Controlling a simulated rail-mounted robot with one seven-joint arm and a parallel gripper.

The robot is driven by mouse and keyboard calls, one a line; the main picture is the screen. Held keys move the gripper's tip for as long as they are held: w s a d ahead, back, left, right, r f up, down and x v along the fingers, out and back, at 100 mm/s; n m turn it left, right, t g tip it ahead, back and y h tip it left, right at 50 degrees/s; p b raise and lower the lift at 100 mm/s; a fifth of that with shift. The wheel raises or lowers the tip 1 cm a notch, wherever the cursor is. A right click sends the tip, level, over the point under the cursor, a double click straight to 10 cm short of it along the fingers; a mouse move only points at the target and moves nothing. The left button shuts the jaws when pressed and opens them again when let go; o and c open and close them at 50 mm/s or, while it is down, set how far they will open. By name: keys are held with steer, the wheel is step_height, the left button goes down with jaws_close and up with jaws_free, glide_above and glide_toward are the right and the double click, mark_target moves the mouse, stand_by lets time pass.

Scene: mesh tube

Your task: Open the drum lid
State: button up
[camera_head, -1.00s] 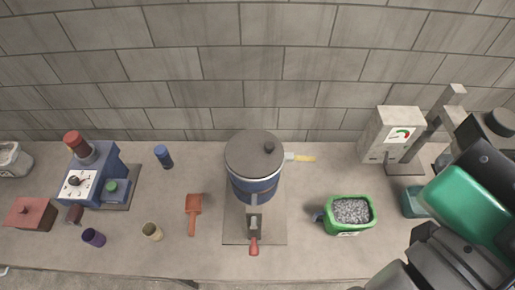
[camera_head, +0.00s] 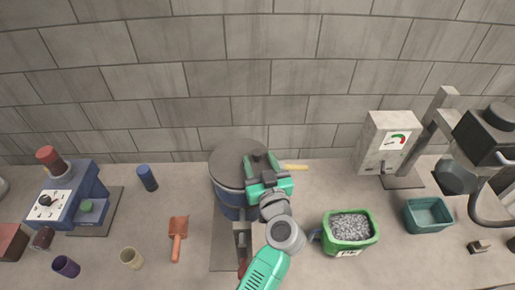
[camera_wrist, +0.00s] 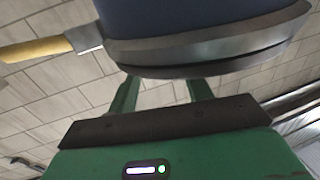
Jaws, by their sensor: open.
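The drum (camera_head: 232,199) is a blue cylinder with a grey round lid (camera_head: 226,163) seated on top, left of the middle in the head view. My gripper (camera_head: 262,162) is over the right part of the lid, where the lid's dark knob stood in view before; the knob is mostly hidden now. In the wrist view the grey lid rim (camera_wrist: 210,50) and the blue drum wall (camera_wrist: 180,15) fill the top. The two green fingers (camera_wrist: 162,88) stand apart with nothing seen between them, their tips hidden behind the rim.
A yellow-handled tool (camera_head: 294,167) sticks out right of the drum. A green bin of grey pellets (camera_head: 341,244) and a teal tray (camera_head: 428,215) stand to the right. An orange scoop (camera_head: 178,236) lies left. A grey gauge box (camera_head: 384,144) stands at the back right.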

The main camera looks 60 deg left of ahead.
mark_target(256, 149)
steer(key=a, duration=0.2)
steer(key=w+a, duration=0.1)
steer(key=a, duration=0.2)
steer(key=shift+a+p, duration=0.15)
steer(key=shift+p, duration=0.25)
steer(key=shift+r, duration=0.1)
jaws_close()
